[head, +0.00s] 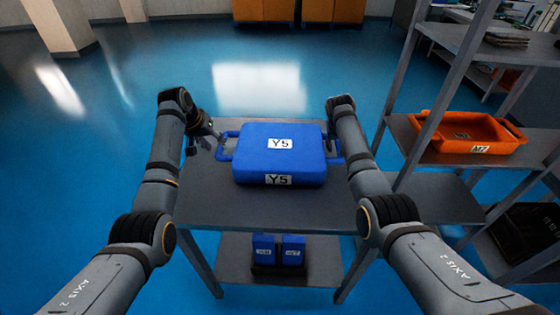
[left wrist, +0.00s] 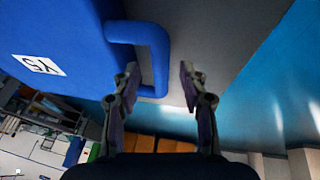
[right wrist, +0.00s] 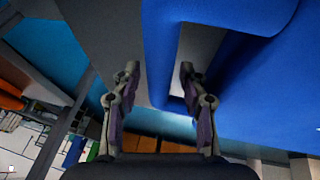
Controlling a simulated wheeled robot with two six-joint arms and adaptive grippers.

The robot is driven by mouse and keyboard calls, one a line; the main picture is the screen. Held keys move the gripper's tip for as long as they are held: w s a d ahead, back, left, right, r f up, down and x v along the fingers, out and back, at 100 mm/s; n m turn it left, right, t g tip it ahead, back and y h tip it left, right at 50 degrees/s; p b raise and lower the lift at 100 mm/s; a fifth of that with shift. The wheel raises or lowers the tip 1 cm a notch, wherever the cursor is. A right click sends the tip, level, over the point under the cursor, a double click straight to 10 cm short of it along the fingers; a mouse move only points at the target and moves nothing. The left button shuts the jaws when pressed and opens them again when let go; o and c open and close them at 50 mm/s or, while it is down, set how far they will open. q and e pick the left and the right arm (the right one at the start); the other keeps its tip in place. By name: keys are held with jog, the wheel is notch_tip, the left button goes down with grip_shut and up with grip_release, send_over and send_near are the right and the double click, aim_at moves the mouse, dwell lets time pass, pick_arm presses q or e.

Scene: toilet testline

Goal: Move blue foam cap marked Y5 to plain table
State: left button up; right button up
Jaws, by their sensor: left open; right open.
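The blue foam cap marked Y5 (head: 279,160) lies flat on a grey table (head: 240,210), with a loop handle on each side. Its label also shows in the left wrist view (left wrist: 40,64). My left gripper (head: 213,138) is open at the left handle (head: 226,148). In the left wrist view that handle (left wrist: 155,45) runs down between the open fingers (left wrist: 159,75). My right gripper is hidden behind its arm in the head view. In the right wrist view its open fingers (right wrist: 159,75) stand either side of the right handle (right wrist: 162,50). I cannot tell whether fingers touch the handles.
A shelf rack on the right holds an orange tray marked M7 (head: 495,142) and a dark bin (head: 530,235). Two small blue boxes (head: 278,250) stand on the table's lower shelf. Blue floor (head: 110,110) is clear at the left. Orange cabinets (head: 300,10) stand far behind.

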pick_arm(q)
jog(key=v, duration=0.7)
pick_arm(e)
jog(key=v, duration=1.2)
pick_arm(q)
jog(key=shift+s+r, duration=0.1)
jog(key=shift+r, duration=0.1)
